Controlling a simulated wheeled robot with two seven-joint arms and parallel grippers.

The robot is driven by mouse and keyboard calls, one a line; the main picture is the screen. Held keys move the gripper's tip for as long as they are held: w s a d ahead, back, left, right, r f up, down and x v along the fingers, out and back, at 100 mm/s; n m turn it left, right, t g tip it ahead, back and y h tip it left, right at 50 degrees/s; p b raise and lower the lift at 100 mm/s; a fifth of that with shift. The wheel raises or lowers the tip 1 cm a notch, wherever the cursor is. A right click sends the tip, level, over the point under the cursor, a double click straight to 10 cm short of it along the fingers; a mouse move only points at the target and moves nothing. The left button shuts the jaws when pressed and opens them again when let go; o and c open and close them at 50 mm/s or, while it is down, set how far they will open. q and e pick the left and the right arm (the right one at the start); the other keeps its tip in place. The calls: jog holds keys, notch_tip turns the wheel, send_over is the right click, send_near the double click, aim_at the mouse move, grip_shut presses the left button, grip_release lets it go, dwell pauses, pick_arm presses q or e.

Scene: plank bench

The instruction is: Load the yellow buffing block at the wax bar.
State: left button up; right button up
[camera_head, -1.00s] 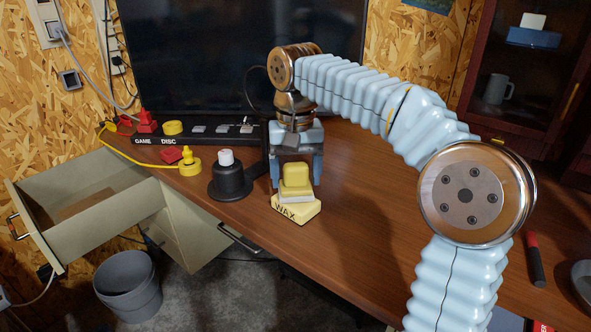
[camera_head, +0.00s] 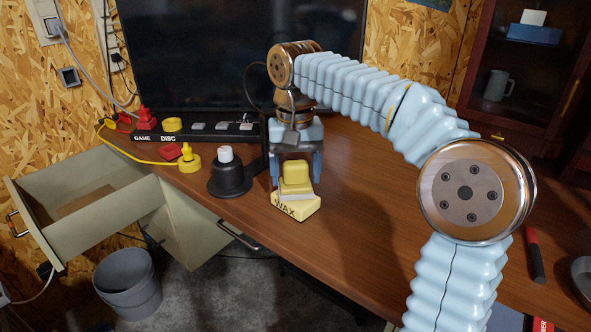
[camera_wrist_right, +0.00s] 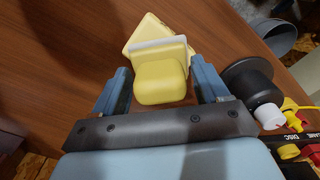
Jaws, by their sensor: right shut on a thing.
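The yellow buffing block (camera_head: 295,174) has a pale flat pad along its underside. My right gripper (camera_head: 297,170) is shut on the block, with one finger on each side. The pad is at the top of the yellow wax bar (camera_head: 296,209), which lies on the bench marked WAX. The pad looks in contact with the bar, but the contact line is partly hidden. In the right wrist view the block (camera_wrist_right: 162,82) is between my fingers, with the bar (camera_wrist_right: 147,27) beyond it. My left gripper is not in view.
A black round holder with a white top (camera_head: 229,178) stands left of the bar. A black GAME/DISC strip (camera_head: 205,133) with red and yellow plugs lies behind it. The bench's front edge is close to the bar; an open drawer (camera_head: 105,205) and grey bin (camera_head: 127,285) are at lower left.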

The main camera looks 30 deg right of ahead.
aim_at(295, 162)
jog(key=shift+f, duration=0.4)
jog(key=shift+f, duration=0.1)
dwell(1.3)
notch_tip(295, 162, up, 2)
jog(key=shift+r+p, duration=0.25)
jog(key=shift+p, duration=1)
jog(key=shift+r, duration=2.35)
